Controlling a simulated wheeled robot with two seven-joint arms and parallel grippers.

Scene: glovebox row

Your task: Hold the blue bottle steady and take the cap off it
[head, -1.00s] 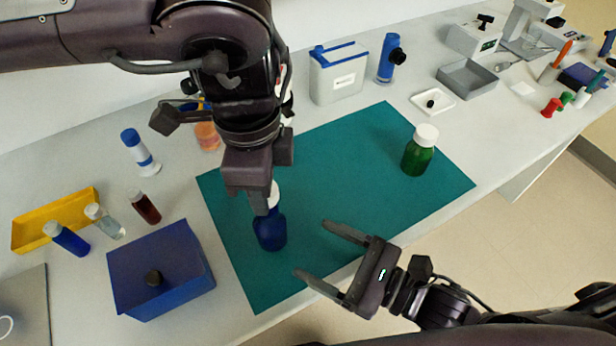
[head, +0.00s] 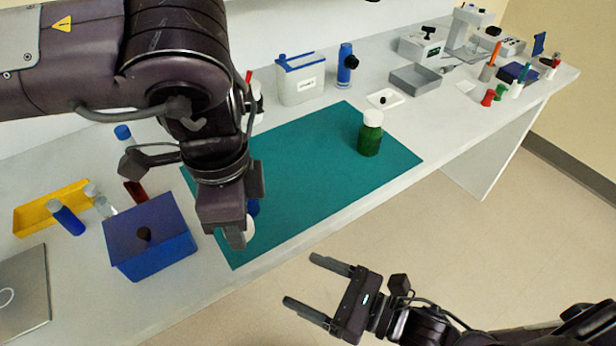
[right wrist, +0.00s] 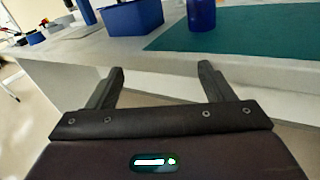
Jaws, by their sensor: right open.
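The blue bottle (head: 253,207) is on the teal mat near its left end, mostly hidden behind my left gripper. In the right wrist view its blue body (right wrist: 201,14) stands upright, its top cut off by the frame. A white cap (head: 248,229) shows at the fingertips of my left gripper (head: 239,235), lower in the picture than the blue body and apparently off the bottle. The left fingers look closed on it, though partly hidden. My right gripper (head: 318,283) is open and empty, out in front of the bench edge, apart from the bottle.
The teal mat (head: 300,165) also bears a green bottle (head: 370,138) with a white lid. A blue box (head: 150,240) stands left of the mat, near a yellow tray (head: 50,208) and small vials. A grey tray (head: 415,78) is farther back. The mat's middle is clear.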

